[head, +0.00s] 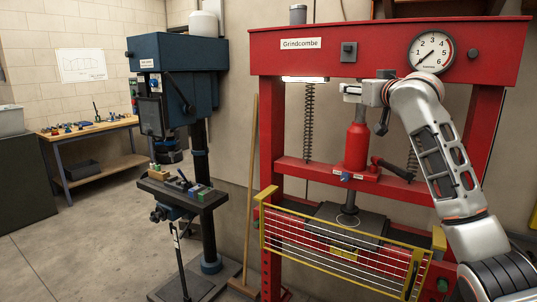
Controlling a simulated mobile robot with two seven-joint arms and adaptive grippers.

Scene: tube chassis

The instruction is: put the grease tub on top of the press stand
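The red press stand (390,62), labelled Grindcombe, stands at the right of the head view with a round gauge on its top beam. A grey cylindrical can (298,14) stands on that beam near its left end. A white rounded tub (206,24) stands on top of the blue drill press. No label shows which of these is the grease tub. My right gripper (352,91) is in front of the press, below the beam and above the red jack, pointing left. Nothing is visibly held in it, and its opening is unclear. My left gripper is out of view.
The blue drill press (180,75) stands left of the red press, with small blocks on its table (192,196). A yellow-framed mesh guard (330,248) crosses the lower press. A wooden pole (251,180) leans between them. A workbench (95,127) is at the back left, with open floor before it.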

